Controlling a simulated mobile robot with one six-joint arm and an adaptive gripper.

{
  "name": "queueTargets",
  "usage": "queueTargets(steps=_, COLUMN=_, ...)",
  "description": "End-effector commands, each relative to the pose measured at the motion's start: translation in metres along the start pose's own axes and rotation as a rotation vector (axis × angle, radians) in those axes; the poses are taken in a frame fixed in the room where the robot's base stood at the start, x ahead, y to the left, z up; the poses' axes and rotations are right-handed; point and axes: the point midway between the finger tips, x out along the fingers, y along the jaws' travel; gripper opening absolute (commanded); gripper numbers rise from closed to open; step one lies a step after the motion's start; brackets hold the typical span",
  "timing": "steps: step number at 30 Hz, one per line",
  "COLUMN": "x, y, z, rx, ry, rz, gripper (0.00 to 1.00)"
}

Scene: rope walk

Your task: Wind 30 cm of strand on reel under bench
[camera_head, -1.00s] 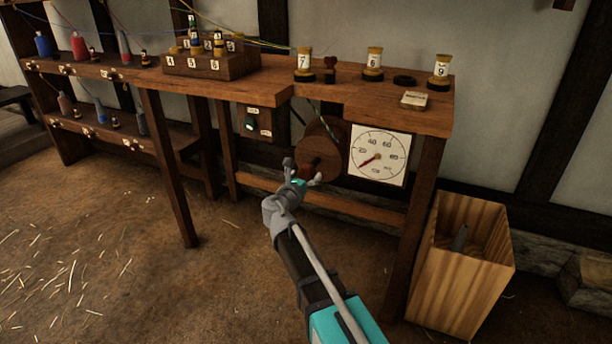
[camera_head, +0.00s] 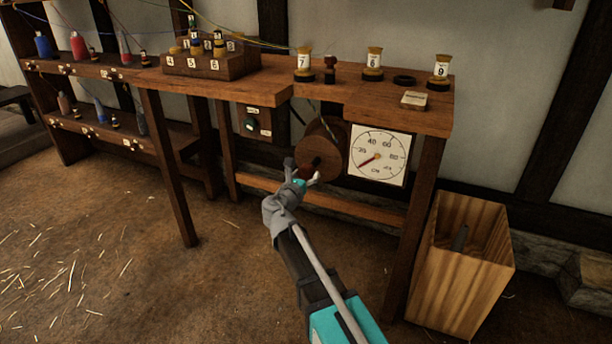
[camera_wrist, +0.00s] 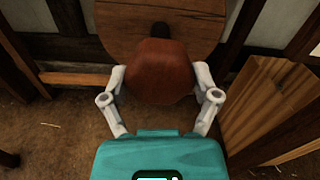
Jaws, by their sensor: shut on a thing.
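The reel (camera_head: 328,150), a round brown wooden disc, is mounted under the bench (camera_head: 400,118). It also shows behind the knob in the wrist view (camera_wrist: 120,25). My gripper (camera_head: 303,172) is at the reel's lower left front. In the wrist view its two pale fingers are shut on a rounded red-brown handle (camera_wrist: 160,72) in front of the disc. The handle is largely hidden in the head view. A thin strand (camera_head: 297,115) comes down behind the bench top toward the reel.
Spools, including the one marked 7 (camera_head: 304,62), stand on the bench. A tall wooden bin (camera_head: 460,265) stands at right. Bench legs and a low rail (camera_head: 345,205) surround the reel. Floor in front is clear.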

Motion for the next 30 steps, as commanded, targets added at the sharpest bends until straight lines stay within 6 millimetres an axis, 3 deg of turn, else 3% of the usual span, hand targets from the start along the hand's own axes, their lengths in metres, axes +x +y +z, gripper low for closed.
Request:
queueTargets(steps=11, x=0.0001, y=0.001, z=0.0002, rx=0.192, ry=0.0, rz=0.001, gripper=0.31)
queueTargets(steps=30, x=0.0004, y=0.0017, z=0.0007, rx=0.785, ry=0.0, rz=0.001, gripper=0.31)
